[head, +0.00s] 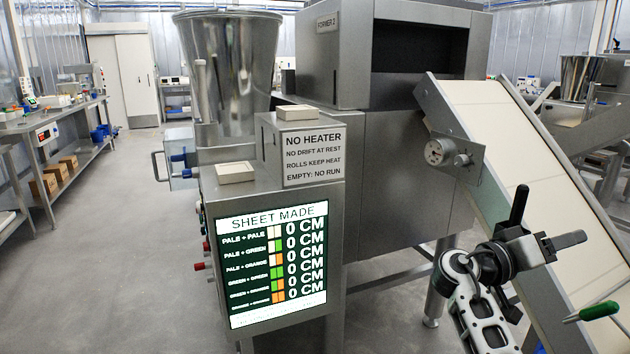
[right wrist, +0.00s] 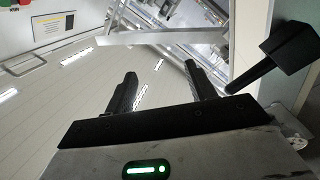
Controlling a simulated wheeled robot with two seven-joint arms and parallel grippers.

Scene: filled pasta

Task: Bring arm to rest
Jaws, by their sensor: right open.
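My right gripper (head: 550,225) shows at the lower right of the head view, in front of the sloping conveyor. Its two black fingers are spread apart with nothing between them. In the right wrist view the same gripper (right wrist: 160,88) is open and empty, its fingers pointing up the picture over a pale panelled surface. My right arm rises from the bottom edge of the head view. My left gripper is in neither view.
A steel machine (head: 400,150) with a hopper (head: 230,70) and a screen (head: 270,265) reading 0 CM in every row stands ahead. A pale conveyor (head: 520,150) slopes down beside my right arm. A green-handled tool (head: 600,311) is at lower right. The left floor (head: 110,250) is clear.

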